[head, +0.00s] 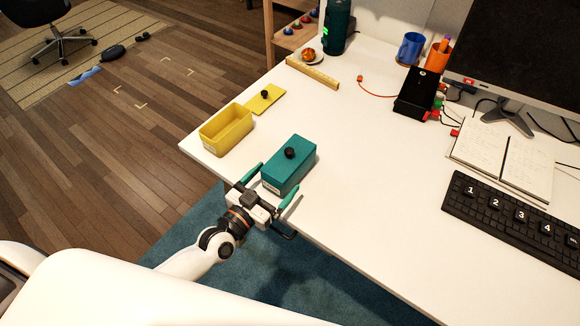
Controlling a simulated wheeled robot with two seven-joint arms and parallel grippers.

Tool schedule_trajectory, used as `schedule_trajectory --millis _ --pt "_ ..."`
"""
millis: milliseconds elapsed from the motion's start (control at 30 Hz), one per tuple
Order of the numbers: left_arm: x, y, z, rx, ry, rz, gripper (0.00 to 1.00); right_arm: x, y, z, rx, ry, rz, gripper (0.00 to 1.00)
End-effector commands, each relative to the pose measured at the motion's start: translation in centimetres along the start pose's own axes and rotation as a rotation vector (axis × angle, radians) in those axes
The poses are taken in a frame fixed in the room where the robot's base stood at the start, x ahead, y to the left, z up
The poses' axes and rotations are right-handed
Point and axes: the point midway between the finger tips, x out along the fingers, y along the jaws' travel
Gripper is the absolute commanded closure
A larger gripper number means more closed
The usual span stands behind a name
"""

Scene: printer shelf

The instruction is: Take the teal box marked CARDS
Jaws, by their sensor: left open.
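The teal box (287,172) stands upright on the white desk near its front left edge. It has a lid with a black round knob on top. A small pale label shows low on its near side, too small to read. My left gripper (272,184) is open at the near end of the box. One teal-tipped finger is to the left of the box and the other is at its right near corner. I cannot tell whether either finger touches it. My right gripper is not in view.
An open yellow box (227,130) stands left of the teal box, with its yellow lid (265,99) lying behind it. A wooden ruler (312,73), black holder (417,93), notebook (505,155) and keyboard (510,212) lie farther off. The desk right of the teal box is clear.

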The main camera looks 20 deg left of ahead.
Motion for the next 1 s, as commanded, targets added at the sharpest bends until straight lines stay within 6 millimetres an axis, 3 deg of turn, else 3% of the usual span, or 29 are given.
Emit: schedule_trajectory --millis 400,700,1000 --pt "5.0 0.7 0.2 -0.001 -0.001 0.001 0.07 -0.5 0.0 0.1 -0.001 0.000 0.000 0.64" --pt "5.3 0.7 0.1 0.000 0.002 0.000 0.09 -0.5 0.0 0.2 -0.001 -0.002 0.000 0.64" --pt "5.3 0.7 0.1 0.000 0.001 0.000 0.58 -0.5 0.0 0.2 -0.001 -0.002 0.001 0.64"
